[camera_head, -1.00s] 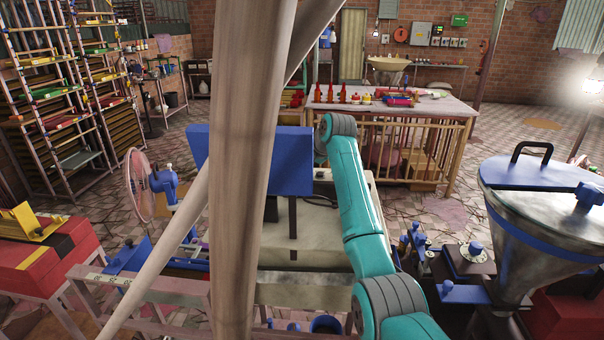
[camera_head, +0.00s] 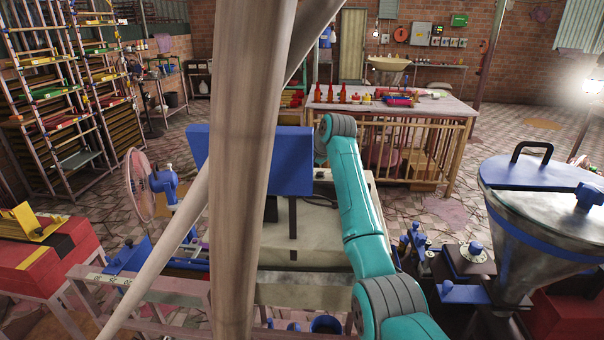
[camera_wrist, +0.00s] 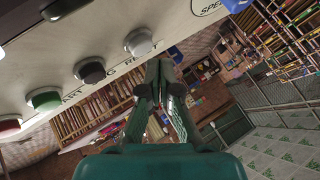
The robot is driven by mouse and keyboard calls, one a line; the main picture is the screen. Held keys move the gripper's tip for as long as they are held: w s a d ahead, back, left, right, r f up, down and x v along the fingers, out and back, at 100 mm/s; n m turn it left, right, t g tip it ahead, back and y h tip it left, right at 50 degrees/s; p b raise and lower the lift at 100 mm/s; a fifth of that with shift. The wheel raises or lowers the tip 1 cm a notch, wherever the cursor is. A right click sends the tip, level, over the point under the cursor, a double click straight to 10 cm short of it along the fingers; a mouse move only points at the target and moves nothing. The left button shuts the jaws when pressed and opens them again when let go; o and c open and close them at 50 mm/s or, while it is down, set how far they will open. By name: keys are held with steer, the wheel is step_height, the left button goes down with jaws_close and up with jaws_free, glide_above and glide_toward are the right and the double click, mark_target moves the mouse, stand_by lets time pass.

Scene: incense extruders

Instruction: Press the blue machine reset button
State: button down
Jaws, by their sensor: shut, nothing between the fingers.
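In the wrist view a pale control panel (camera_wrist: 60,42) fills the upper left. It carries a row of round buttons: a dark red one (camera_wrist: 8,126), a green one (camera_wrist: 45,98), a black one (camera_wrist: 90,70) and a grey-white one (camera_wrist: 138,41). Lettering that seems to read RESET runs below the grey-white button. My gripper (camera_wrist: 163,68) is shut and empty, its tips just below and right of that button in the picture; I cannot tell whether they touch the panel. In the head view a blue box (camera_head: 291,165) stands on the machine body (camera_head: 325,235); my gripper is hidden there.
A wooden post (camera_head: 250,150) blocks the middle of the head view. A steel hopper with a blue lid (camera_head: 520,175) stands at right, a fan (camera_head: 138,185) at left. A workbench (camera_head: 440,104) with bottles stands behind. Open tiled floor lies between.

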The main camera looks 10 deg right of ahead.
steer(key=shift+f, duration=0.95)
stand_by(1.2)
steer(key=shift+r, duration=0.95)
steer(key=shift+r, duration=2.5)
